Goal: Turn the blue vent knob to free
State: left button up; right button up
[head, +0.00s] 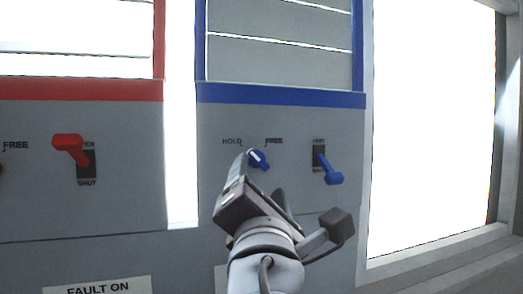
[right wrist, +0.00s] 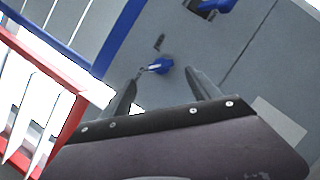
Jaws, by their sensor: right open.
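The blue vent knob (head: 258,159) sits on the grey panel below the blue-framed vent, with the printed words HOLD (head: 232,141) on its left and FREE (head: 273,140) on its right. A white mark on the knob points up and left, toward the HOLD side. My right gripper (head: 262,168) is in front of the knob and hides part of it. In the right wrist view, the gripper (right wrist: 160,85) is open, and the knob (right wrist: 160,66) shows between and just beyond its fingertips. I cannot tell whether a finger touches it. My left gripper is not in view.
A blue lever (head: 328,170) on an OPEN/SHUT plate stands close to the right of the knob. A red lever (head: 70,147) is on the left panel, with a red knob partly cut off at the edge.

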aim_at(259, 161)
jog(key=p+x, duration=0.5)
jog(key=x, duration=0.3)
jog(key=shift+w, duration=0.1)
jog(key=shift+w+r, duration=0.1)
jog(key=shift+w, duration=0.3)
jog(key=shift+s, duration=0.15)
jog(key=shift+d, duration=0.1)
jog(key=shift+c, duration=0.3)
jog(key=c, duration=1.3)
